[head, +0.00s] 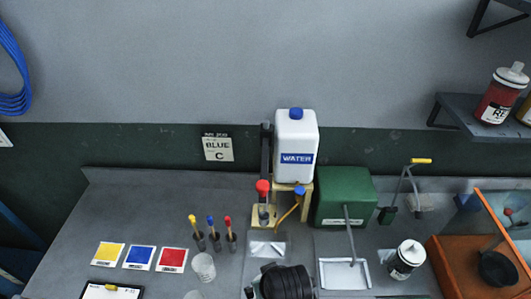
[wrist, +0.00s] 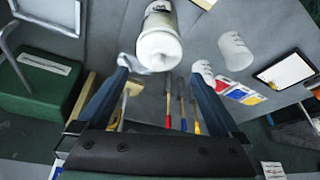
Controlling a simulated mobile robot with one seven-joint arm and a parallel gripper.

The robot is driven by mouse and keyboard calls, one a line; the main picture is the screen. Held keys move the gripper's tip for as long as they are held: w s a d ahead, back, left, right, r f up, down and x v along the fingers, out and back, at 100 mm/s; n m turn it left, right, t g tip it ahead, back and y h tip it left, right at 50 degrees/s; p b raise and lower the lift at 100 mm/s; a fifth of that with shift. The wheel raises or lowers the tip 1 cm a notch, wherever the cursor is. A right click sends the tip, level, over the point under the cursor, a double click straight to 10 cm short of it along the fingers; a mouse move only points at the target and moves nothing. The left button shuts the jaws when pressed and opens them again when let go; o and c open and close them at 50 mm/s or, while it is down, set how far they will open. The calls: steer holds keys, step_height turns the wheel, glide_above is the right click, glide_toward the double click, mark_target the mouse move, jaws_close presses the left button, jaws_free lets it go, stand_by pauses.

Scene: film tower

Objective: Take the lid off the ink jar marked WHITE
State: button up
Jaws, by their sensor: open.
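In the wrist view a jar (wrist: 159,22) with a rounded white lid (wrist: 158,48) stands just beyond my fingertips, roughly centred between them. Its label is cut by the top edge, and I cannot read it with certainty. My gripper (wrist: 159,70) is open and empty, its two dark blue fingers spread apart and not visibly touching the lid. In the head view another jar (head: 406,260) with a white lid and dark contents stands right of the white tray; its label is unclear. The black part of my arm at the bottom centre hides the bench beneath it.
Brushes (head: 213,240) stand in holders behind my gripper, near a crumpled cloth (head: 267,248) and white cups (head: 203,266). The white tray (head: 365,280), green box (head: 330,192) and WATER container (head: 296,135) stand to the right. Colour cards (head: 140,257) lie left.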

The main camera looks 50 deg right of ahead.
steer(key=shift+p+x, duration=0.85)
steer(key=shift+x, duration=1.75)
steer(key=shift+c, duration=0.2)
